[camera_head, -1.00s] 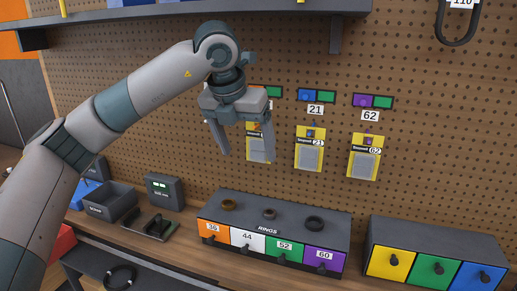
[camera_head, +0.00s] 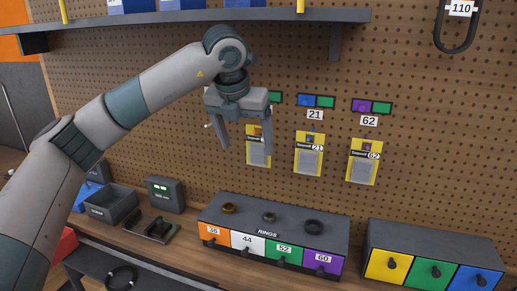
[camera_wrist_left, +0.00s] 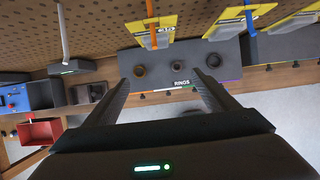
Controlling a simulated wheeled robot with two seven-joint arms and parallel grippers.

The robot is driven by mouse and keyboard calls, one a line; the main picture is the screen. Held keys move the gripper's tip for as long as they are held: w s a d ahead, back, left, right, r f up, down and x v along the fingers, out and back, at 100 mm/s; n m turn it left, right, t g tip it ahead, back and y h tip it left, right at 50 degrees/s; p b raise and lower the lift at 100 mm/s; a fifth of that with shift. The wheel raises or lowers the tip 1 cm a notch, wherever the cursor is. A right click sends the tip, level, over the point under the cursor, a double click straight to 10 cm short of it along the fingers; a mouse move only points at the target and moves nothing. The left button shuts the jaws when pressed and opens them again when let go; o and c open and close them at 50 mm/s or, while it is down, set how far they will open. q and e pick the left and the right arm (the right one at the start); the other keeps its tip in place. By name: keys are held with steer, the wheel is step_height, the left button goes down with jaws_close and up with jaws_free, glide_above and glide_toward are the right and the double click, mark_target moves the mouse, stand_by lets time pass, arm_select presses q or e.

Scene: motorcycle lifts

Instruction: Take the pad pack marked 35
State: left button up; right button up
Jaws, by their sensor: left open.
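Three yellow pad packs hang on the pegboard. The left pack (camera_head: 254,152) is partly covered by a finger of my left gripper, and its number cannot be read in the head view. The middle pack (camera_head: 308,155) is marked 21 and the right pack (camera_head: 364,163) is marked 62. In the left wrist view the left pack (camera_wrist_left: 140,32) hangs at the top, its small label hard to read. My left gripper (camera_head: 243,146) is open and empty, pointing down in front of and left of the left pack. It also shows in the wrist view (camera_wrist_left: 161,79). My right gripper is out of view.
A rings box (camera_head: 270,237) with coloured, numbered fronts stands on the bench below the packs. Another box (camera_head: 435,250) with coloured fronts stands at right. A shelf (camera_head: 190,20) juts out above my arm. A dark bin (camera_head: 110,203) stands at left.

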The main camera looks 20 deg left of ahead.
mark_target(258, 129)
arm_select(q)
steer(key=w+p, duration=0.2)
steer(key=w, duration=0.3)
steer(key=shift+d, duration=0.1)
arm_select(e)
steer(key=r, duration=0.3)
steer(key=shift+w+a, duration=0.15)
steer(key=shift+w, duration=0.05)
arm_select(q)
steer(key=shift+w+r+p, duration=0.2)
steer(key=shift+w+p, duration=0.2)
steer(key=shift+w, duration=0.05)
steer(key=shift+w+r+p, duration=0.1)
steer(key=shift+w+p, duration=0.6)
steer(key=shift+w, duration=0.35)
steer(key=shift+p+x, duration=0.8)
steer(key=shift+x, duration=0.15)
steer(key=shift+p+x, duration=0.3)
steer(key=shift+x, duration=0.5)
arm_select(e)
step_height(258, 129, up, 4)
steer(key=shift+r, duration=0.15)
